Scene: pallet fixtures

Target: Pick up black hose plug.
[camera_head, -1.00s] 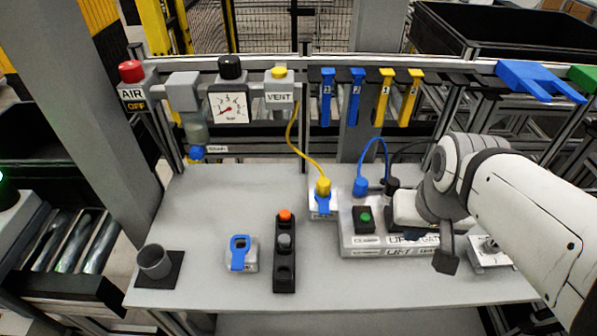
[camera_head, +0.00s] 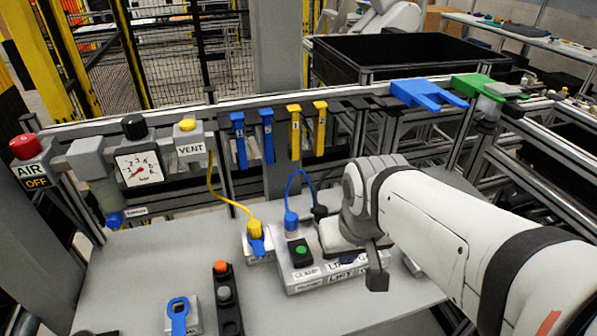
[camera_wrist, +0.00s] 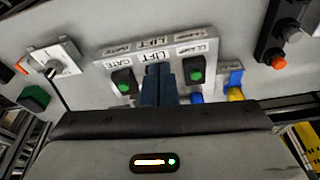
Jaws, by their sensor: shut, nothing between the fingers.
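The black hose plug (camera_head: 319,213) stands on the back part of the grey valve block (camera_head: 303,284), right of the blue plug (camera_head: 291,221), with a dark hose at its top. It is partly covered by my arm in the head view, and I cannot pick it out in the wrist view. My gripper is over the block's right part in the head view, with its fingertips hidden. In the wrist view its dark blue fingers (camera_wrist: 158,84) are together and empty, in front of the LIFT section between two green buttons. I cannot tell whether they touch anything.
A yellow plug (camera_head: 255,230) with a yellow hose sits left of the block. A green button (camera_head: 300,249) is on the block. A button box (camera_head: 225,295) and a blue-ringed fixture (camera_head: 179,314) stand on the table's left. Blue and yellow tags (camera_head: 267,135) hang behind.

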